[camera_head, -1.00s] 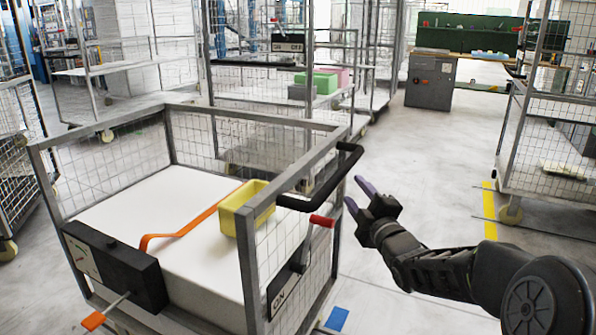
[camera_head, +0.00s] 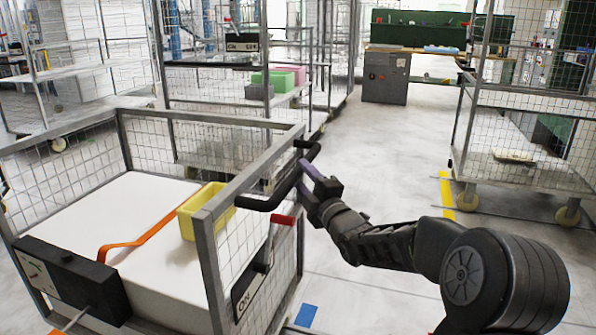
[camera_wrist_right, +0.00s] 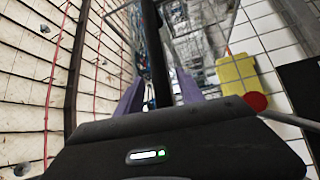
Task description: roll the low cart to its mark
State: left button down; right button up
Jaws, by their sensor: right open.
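The low cart (camera_head: 206,240) is a grey frame with mesh sides, at the left of the head view. Its black handle (camera_head: 264,203) sticks out on the right side. My right gripper (camera_head: 306,180) is open at the handle's far end. In the right wrist view its purple fingers (camera_wrist_right: 158,92) stand on either side of the black handle bar (camera_wrist_right: 154,50); I cannot tell whether they touch it. A blue patch (camera_head: 306,315) lies on the floor beside the cart, and a yellow strip (camera_head: 447,192) lies farther right. My left gripper is not in view.
The cart carries a white block (camera_head: 130,205), a yellow bin (camera_head: 190,222) and an orange strap. A taller mesh cart (camera_head: 520,172) stands at the right. A grey cabinet (camera_head: 386,78) stands at the back. The floor between is clear.

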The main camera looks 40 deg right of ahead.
jog(key=shift+x, duration=1.8)
jog(key=shift+c, duration=0.3)
grip_shut()
